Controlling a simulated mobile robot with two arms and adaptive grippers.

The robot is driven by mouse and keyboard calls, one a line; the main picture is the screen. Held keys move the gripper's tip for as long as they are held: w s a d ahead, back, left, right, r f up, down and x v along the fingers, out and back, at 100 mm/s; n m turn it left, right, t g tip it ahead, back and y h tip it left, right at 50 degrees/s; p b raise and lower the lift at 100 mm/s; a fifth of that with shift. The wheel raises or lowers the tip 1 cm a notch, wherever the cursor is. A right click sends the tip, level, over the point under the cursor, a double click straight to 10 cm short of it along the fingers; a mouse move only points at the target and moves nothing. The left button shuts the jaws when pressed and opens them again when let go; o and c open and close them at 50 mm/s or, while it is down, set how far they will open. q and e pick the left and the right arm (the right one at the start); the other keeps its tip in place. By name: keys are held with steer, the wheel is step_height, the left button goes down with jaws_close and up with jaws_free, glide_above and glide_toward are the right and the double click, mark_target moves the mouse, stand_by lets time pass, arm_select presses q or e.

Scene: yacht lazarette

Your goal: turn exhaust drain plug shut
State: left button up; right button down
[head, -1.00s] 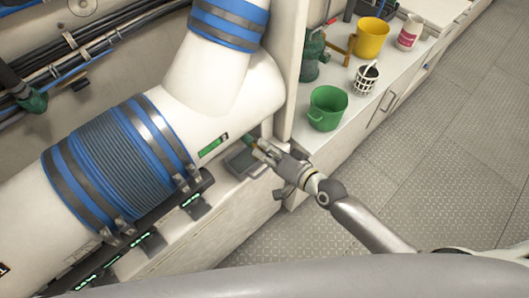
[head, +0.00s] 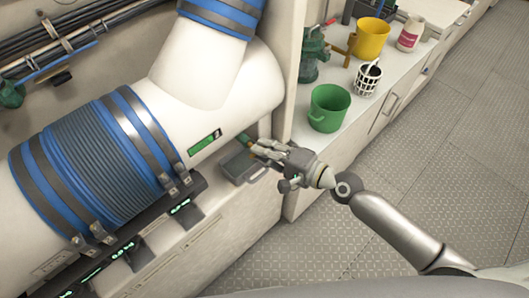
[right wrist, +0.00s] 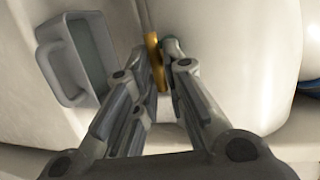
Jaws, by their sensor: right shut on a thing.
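A large white exhaust pipe (head: 235,90) with a blue ribbed section crosses the left of the head view. The drain plug (head: 243,138), a small brass and green piece, sits at its lower right end, mostly hidden by my fingers. My right gripper (head: 254,144) is shut on it. In the right wrist view, my right gripper's fingertips (right wrist: 160,58) close around the brass-yellow part of the plug (right wrist: 152,50), with a bit of green beside it. I cannot tell how far the plug is turned. My left gripper is not in view.
A grey tray with a handle (head: 238,170) is below the plug; it also shows in the right wrist view (right wrist: 48,65). A green bucket (head: 328,122), a white basket (head: 367,82) and a yellow bucket (head: 371,38) stand on the white counter. The patterned floor is clear.

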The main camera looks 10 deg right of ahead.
steer(key=shift+f, duration=0.1)
stand_by(0.4)
steer(key=c, duration=1.5)
jaws_free()
steer(key=shift+c, duration=0.2)
steer(key=v, duration=1.2)
